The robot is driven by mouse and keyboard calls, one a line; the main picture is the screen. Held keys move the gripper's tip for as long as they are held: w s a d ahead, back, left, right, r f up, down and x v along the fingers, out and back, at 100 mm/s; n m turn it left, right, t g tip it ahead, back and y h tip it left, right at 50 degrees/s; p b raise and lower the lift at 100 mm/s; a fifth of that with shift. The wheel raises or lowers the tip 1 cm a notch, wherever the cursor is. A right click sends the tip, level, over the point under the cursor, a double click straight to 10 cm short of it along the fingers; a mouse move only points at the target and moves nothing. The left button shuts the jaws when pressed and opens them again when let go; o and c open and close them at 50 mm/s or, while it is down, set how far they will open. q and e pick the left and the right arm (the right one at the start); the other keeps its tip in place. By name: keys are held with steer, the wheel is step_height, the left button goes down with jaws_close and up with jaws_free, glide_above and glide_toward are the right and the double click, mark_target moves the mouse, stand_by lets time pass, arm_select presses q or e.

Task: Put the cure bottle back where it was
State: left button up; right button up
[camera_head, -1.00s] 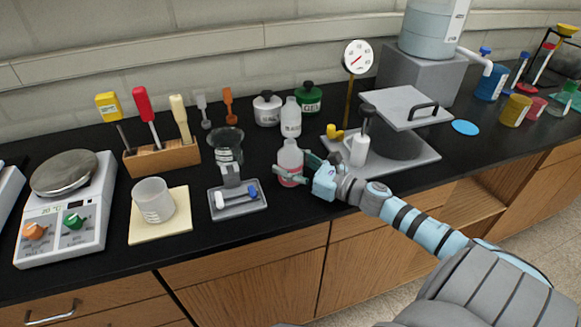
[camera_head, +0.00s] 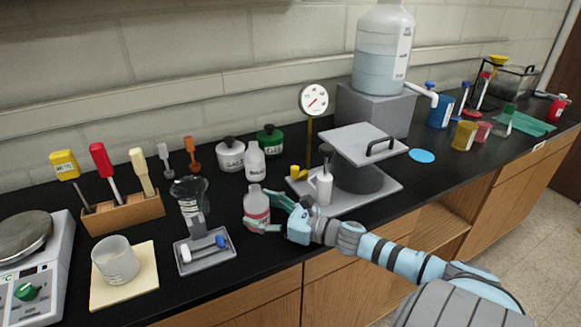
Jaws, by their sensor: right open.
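A clear bottle with pink contents (camera_head: 257,207) stands upright on the black counter; I cannot read its label, so I cannot confirm it is the cure bottle. A similar white bottle (camera_head: 255,162) stands just behind it. My right gripper (camera_head: 269,214) is open, coming in from the right, with its fingers beside and partly around the pink bottle. I cannot tell whether they touch it. My left gripper is not in view.
A lidded grey pot device (camera_head: 362,150) stands to the right. White (camera_head: 231,154) and green (camera_head: 269,140) jars stand behind.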

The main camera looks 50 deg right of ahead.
mark_target(268, 209)
steer(key=p+v, duration=0.3)
steer(key=v, duration=0.1)
steer(key=r+p+v, duration=0.1)
steer(key=p+v, duration=0.1)
steer(key=shift+s+d+p, duration=0.1)
steer(key=shift+p, duration=0.2)
steer(key=v, duration=0.2)
steer(key=p+v, duration=0.1)
steer(key=v, duration=0.1)
steer(key=shift+s+f, duration=0.15)
steer(key=shift+f, duration=0.35)
steer(key=shift+d, duration=0.1)
